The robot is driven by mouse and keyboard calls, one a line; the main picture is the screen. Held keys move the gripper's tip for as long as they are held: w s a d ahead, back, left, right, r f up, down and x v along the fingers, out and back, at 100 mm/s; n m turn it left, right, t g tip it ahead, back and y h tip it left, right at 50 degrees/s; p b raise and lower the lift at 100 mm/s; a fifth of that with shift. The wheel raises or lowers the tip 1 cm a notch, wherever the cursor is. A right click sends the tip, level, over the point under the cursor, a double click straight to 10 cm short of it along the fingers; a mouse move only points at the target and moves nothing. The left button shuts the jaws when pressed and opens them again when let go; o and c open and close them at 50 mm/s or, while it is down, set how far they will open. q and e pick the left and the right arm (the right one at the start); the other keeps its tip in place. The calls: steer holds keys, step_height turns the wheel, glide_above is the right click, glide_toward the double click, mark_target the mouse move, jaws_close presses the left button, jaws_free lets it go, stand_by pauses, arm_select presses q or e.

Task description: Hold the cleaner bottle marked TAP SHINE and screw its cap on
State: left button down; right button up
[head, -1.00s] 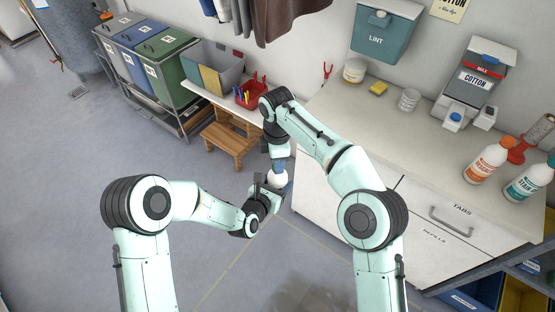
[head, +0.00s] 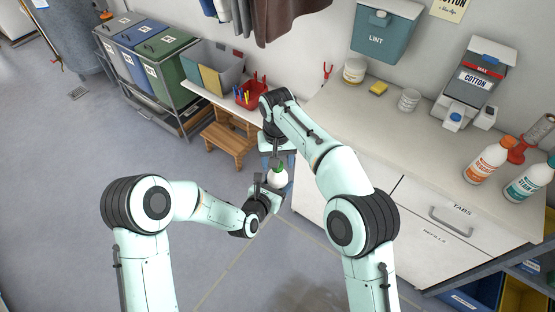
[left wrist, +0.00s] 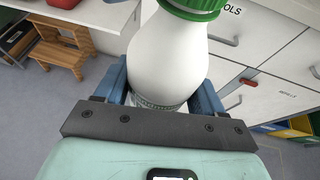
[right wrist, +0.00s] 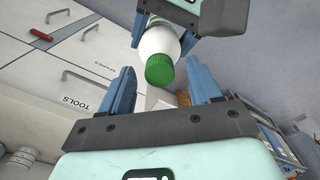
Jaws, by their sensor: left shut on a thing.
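A white bottle (head: 278,180) with a green cap (left wrist: 192,6) on its top is held upright in my left gripper (head: 268,192). In the left wrist view the bottle's white body (left wrist: 168,60) fills the space between the blue fingers. Its print is only partly visible and cannot be read. In the right wrist view the green cap (right wrist: 160,70) sits on the bottle neck; how tight it is cannot be told. My right gripper (right wrist: 163,88) is open and empty, above the cap, its blue fingers spread and apart from it.
A white counter (head: 390,125) stands to the right, with an orange-labelled bottle (head: 487,160) and a teal-labelled bottle (head: 528,183) on it. A wooden step stool (head: 228,140) and sorting bins (head: 160,55) stand behind. The floor at left is clear.

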steer(key=shift+r, duration=3.8)
steer(key=shift+w+f, duration=0.1)
